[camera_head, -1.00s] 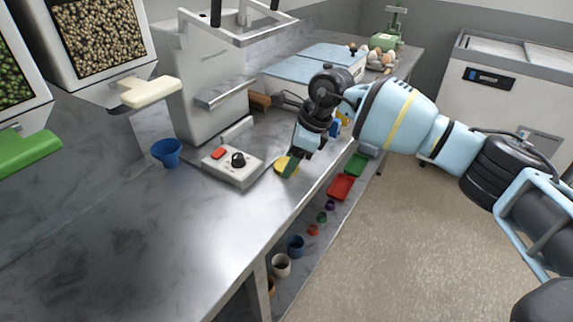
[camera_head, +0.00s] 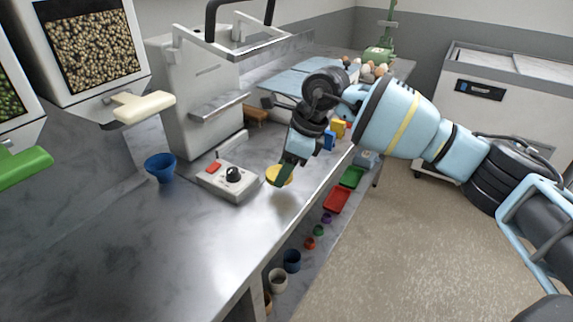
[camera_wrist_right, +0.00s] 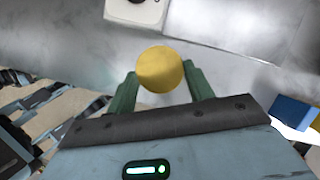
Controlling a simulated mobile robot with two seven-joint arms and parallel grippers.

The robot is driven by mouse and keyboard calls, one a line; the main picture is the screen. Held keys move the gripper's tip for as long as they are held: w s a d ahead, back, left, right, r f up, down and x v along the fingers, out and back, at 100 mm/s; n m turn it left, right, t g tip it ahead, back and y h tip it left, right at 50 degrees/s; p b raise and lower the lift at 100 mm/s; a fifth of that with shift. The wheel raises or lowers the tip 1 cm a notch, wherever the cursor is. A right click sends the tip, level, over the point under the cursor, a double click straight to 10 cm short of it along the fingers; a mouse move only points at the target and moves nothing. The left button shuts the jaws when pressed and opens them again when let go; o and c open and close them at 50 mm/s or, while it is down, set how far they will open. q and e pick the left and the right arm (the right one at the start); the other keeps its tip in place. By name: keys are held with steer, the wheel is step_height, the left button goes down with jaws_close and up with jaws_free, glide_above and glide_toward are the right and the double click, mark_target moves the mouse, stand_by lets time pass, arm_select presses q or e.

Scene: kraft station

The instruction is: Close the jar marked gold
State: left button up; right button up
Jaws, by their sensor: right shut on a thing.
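A round yellow thing (camera_head: 271,173), seemingly the gold jar's lid or top, is at the bench's front edge. In the right wrist view its smooth round top (camera_wrist_right: 160,69) faces the camera. Any jar body under it is hidden, and I cannot read a marking. My right gripper (camera_head: 281,179) reaches down over it. Its green fingers (camera_wrist_right: 162,88) stand on either side of the yellow thing and are shut on it. My left gripper is not in view.
A control box with a black knob (camera_head: 226,181) sits just left of the gripper. A blue cup (camera_head: 160,168) stands farther left. Red (camera_head: 337,200) and green (camera_head: 352,177) trays and several small cups lie lower, beyond the bench edge. The bench's near part is clear.

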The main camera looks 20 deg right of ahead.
steer(key=s+a, duration=0.2)
steer(key=s, duration=0.2)
steer(key=s+a+r, duration=0.1)
steer(key=s+a, duration=0.1)
steer(key=s, duration=0.1)
steer(key=s+a, duration=0.2)
steer(key=s, duration=0.2)
steer(key=shift+s+a+r+b, duration=0.15)
steer(key=shift+s+a+b, duration=0.1)
steer(key=shift+s+b, duration=0.15)
